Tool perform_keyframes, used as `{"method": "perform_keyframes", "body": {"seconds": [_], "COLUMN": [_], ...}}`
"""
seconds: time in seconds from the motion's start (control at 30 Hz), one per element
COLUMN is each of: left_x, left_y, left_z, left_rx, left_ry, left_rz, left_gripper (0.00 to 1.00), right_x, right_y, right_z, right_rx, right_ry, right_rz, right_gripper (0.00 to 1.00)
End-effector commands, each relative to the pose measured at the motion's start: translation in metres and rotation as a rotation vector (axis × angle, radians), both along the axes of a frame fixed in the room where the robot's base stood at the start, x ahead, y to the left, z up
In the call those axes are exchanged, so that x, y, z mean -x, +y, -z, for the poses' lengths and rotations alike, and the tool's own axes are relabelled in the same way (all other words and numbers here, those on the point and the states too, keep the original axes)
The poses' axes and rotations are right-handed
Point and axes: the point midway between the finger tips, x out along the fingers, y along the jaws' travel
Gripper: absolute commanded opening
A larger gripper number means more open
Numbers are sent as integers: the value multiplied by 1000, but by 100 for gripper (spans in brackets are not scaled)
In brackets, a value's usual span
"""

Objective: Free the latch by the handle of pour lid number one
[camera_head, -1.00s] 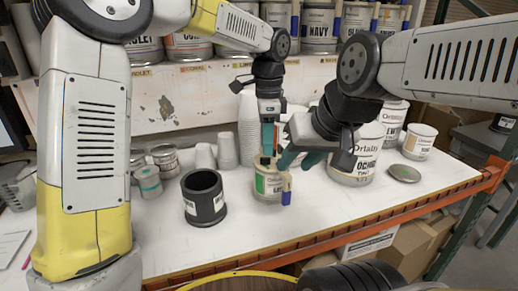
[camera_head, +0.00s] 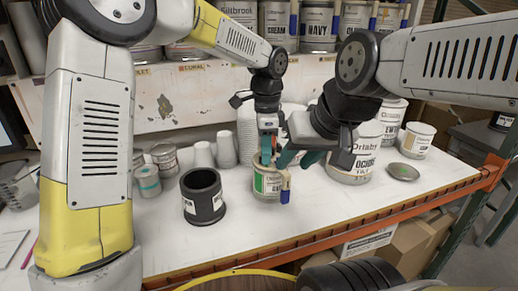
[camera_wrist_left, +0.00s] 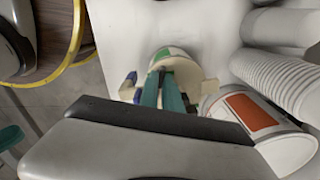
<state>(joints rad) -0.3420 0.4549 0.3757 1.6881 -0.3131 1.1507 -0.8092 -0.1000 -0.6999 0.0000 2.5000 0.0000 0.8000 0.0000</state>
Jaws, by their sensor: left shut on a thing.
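A small can (camera_head: 266,182) with a green and white label stands upright on the white bench, with a cream pour lid on top. In the left wrist view the lid (camera_wrist_left: 186,68) lies under my fingers. A blue-tipped, wood-coloured piece (camera_head: 285,187) hangs at the can's right side. My left gripper (camera_head: 267,160) points down at the lid, its teal fingers close together on the lid's handle, which they mostly hide. The latch cannot be made out. My right gripper (camera_head: 299,159) is beside the can's right upper side; its dark wrist hides much of it.
A black cup (camera_head: 204,199) stands left of the can. A loose round lid (camera_head: 404,172) lies far right. The bench front beyond the can is clear.

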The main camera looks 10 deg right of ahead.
Motion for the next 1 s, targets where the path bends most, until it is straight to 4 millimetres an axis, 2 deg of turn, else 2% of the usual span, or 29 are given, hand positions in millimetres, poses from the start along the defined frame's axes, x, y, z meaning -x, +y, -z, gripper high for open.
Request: {"method": "perform_keyframes", "body": {"seconds": [0.3,0.63,0.67,0.7,0.77,1.0], "left_x": [-1,-1,-1,-1,-1,-1], "left_y": [0,0,0,0,0,0], "left_z": [0,0,0,0,0,0], "left_rx": [0,1,1,1,1,1], "left_ry": [-1,-1,-1,-1,-1,0], "left_rz": [-235,-261,-261,-261,-260,-260], "left_gripper": [0,0,13,21,30,30], "right_x": [0,0,0,0,0,0], "right_y": [0,0,0,0,0,0], "right_z": [0,0,0,0,0,0], "right_rx": [0,0,0,0,0,0], "right_ry": [0,0,0,0,0,0], "right_rz": [0,0,0,0,0,0], "right_gripper": [36,36,36,36,36,36]}}
